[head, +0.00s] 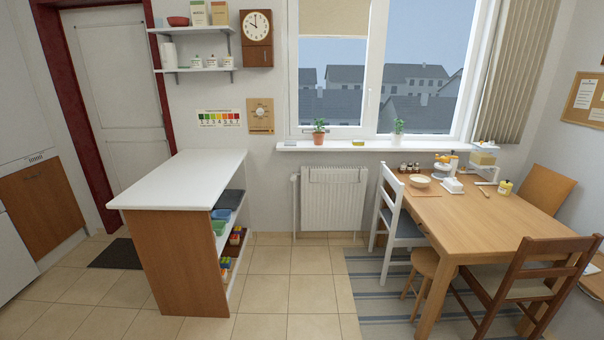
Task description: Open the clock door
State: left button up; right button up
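A wooden wall clock (257,38) hangs high on the back wall, between the small shelves and the window. Its white round face is in the upper part, and a brown wooden panel with a small knob forms the lower part. The clock appears closed, but it is too small to tell for sure which part is its door. Neither of my grippers shows in the head view.
A white-topped counter (185,178) with open side shelves stands below the clock, left of centre. A radiator (334,200) is under the window. A wooden table (480,208) with chairs and a stool fills the right. Tiled floor (292,280) is free in the middle.

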aim_at(258, 55)
jog(key=i, duration=3.85)
jog(key=i+u, duration=0.1)
jog(key=u, duration=0.15)
